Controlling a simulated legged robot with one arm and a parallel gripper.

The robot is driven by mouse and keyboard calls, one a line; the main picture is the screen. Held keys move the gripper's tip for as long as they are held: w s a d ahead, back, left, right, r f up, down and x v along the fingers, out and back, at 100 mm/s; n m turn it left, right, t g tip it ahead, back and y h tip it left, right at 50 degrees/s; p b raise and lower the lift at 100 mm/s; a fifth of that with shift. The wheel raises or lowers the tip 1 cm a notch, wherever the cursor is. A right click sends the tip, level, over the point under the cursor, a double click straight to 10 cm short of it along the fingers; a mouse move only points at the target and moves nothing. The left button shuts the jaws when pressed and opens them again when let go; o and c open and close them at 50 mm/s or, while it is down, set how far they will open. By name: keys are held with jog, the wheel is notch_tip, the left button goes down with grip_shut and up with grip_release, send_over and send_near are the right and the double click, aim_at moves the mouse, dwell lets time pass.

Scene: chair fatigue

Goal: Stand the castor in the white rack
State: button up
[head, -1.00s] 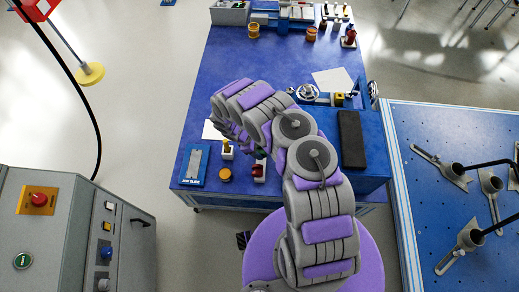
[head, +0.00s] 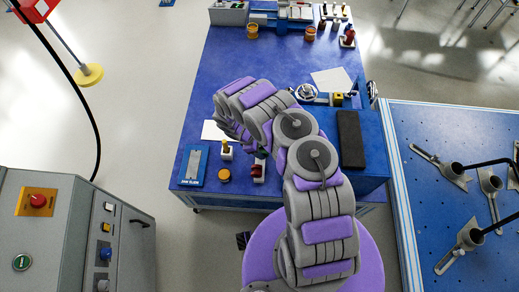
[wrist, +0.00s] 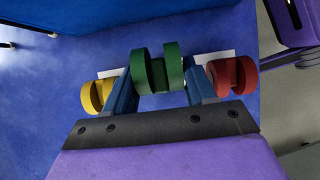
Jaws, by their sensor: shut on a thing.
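My gripper (wrist: 160,82) is shut on a green castor (wrist: 172,66), which sits between its two blue fingers in the wrist view. A yellow castor (wrist: 97,96) is to the left of the fingers and a red castor (wrist: 234,76) to the right. In the head view the yellow castor (head: 226,145) and the red castor (head: 258,165) stand in white holder parts (head: 227,156) near the table's front edge. White patches show behind the castors in the wrist view; I cannot tell if they are the rack. My arm hides the gripper and green castor in the head view.
A blue plate with a grey piece (head: 193,165) and an orange disc (head: 224,175) lie at the front left of the blue table (head: 250,60). A black pad (head: 350,140) lies to the right. Other items line the back. The left middle is clear.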

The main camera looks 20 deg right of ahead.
jog(key=shift+f+b, duration=0.95)
jog(key=shift+f, duration=0.75)
jog(key=o, duration=1.1)
jog(key=shift+r, duration=0.1)
jog(key=shift+c, duration=0.2)
jog(key=p+v, duration=0.5)
jog(key=v, duration=1.2)
jog(key=shift+w+a+r, duration=0.1)
